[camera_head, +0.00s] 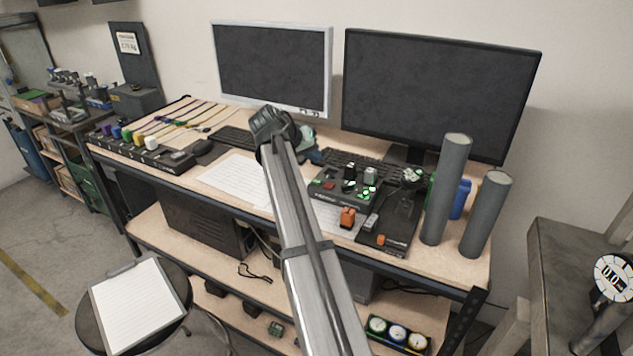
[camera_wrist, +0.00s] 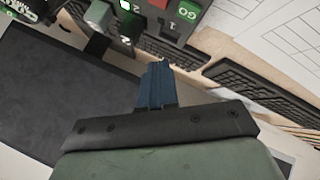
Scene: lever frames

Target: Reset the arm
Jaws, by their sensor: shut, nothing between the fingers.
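My gripper (camera_head: 316,157) is over the desk, just left of a dark control box with lit green buttons (camera_head: 345,184) in the head view. My arm crosses the picture from the bottom centre up to it. In the wrist view my gripper (camera_wrist: 160,66) shows its narrow blue fingers closed together, with nothing between them. Beyond the fingertips is a panel with a green GO button (camera_wrist: 188,12), and the numerals 1 and 2 show on it. The fingers look apart from the panel, though the exact gap is hard to judge.
Two monitors (camera_head: 272,66) (camera_head: 435,90) stand at the back. A black lever panel (camera_head: 392,228) and two grey cylinders (camera_head: 447,190) (camera_head: 486,214) stand to the right. A keyboard (camera_wrist: 270,92) lies near the fingers. White sheets (camera_head: 236,180) lie left of my arm.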

